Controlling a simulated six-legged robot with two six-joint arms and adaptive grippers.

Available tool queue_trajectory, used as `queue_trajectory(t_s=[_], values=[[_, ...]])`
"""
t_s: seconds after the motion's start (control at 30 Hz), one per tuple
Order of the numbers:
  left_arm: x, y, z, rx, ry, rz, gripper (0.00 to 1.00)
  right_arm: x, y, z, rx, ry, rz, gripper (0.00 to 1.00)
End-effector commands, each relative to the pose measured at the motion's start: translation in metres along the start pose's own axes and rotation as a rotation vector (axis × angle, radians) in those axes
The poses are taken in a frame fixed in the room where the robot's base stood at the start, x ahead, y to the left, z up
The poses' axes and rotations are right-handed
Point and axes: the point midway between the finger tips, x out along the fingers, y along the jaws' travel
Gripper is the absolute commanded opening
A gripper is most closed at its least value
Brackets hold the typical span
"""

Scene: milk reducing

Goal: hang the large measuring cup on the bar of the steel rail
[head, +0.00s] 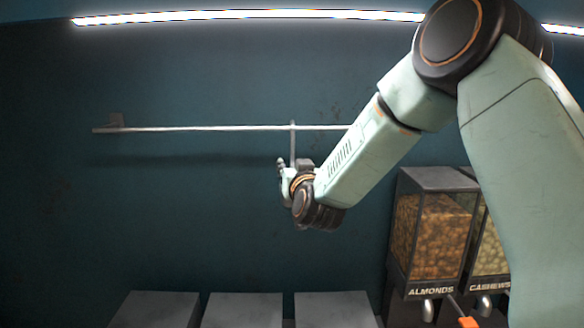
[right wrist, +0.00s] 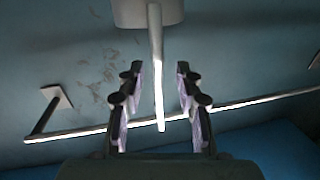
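The measuring cup (right wrist: 148,14) shows at the top edge of the right wrist view as a pale grey body, partly cut off. Its thin straight handle (right wrist: 156,75) runs down between my right fingers, and its end crosses the line of the steel rail (right wrist: 258,101). My right gripper (right wrist: 157,72) is open, with a gap on both sides of the handle. In the head view the handle (head: 292,145) stands upright above the gripper and its tip meets the rail (head: 200,128). The cup body is hidden there. I cannot tell whether the handle is hooked on the bar. My left gripper is not in view.
An almonds dispenser (head: 433,235) and a cashews dispenser (head: 490,245) stand at the lower right, near my right arm. Several grey box tops (head: 242,308) line the bottom. The wall area left of the gripper is clear.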

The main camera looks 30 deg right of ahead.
Motion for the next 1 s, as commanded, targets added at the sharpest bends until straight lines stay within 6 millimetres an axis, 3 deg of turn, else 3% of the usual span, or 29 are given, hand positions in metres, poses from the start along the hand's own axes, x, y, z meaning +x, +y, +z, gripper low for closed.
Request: queue_trajectory(t_s=[0.33,0.8,1.0], values=[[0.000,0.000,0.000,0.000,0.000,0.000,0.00,-0.013,0.000,0.000,0.002,-0.002,0.000,0.35],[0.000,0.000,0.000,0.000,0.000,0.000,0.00,-0.094,0.000,0.000,0.002,-0.001,-0.002,0.35],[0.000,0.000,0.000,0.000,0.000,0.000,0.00,-0.115,0.001,-0.001,0.001,0.000,0.000,0.35]])
